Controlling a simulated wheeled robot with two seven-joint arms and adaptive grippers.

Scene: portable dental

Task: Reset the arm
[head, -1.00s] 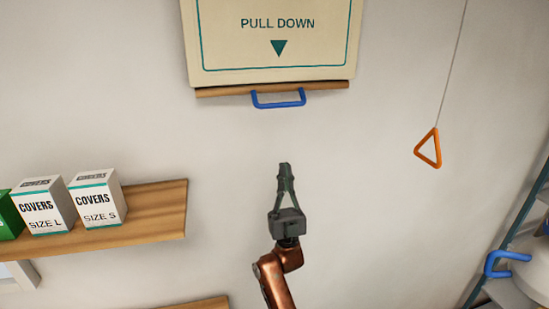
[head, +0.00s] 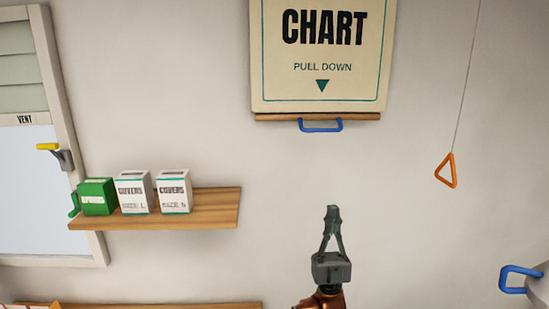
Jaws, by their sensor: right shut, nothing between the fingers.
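My right gripper (head: 333,212) points up in front of the pale wall, its dark fingertips together and empty. Its copper-coloured arm (head: 328,299) comes up from the bottom edge, mostly out of view. The gripper shows below the blue handle (head: 321,126) of the pull-down chart (head: 318,55), with bare wall between them in the picture. My left gripper does not show.
A wooden shelf (head: 155,218) at left holds a green box (head: 97,197) and two white cover boxes, the right one (head: 173,192) nearest its end. An orange triangle pull (head: 446,171) hangs on a cord at right. A window (head: 35,200) with a yellow-ended handle (head: 48,147) is far left.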

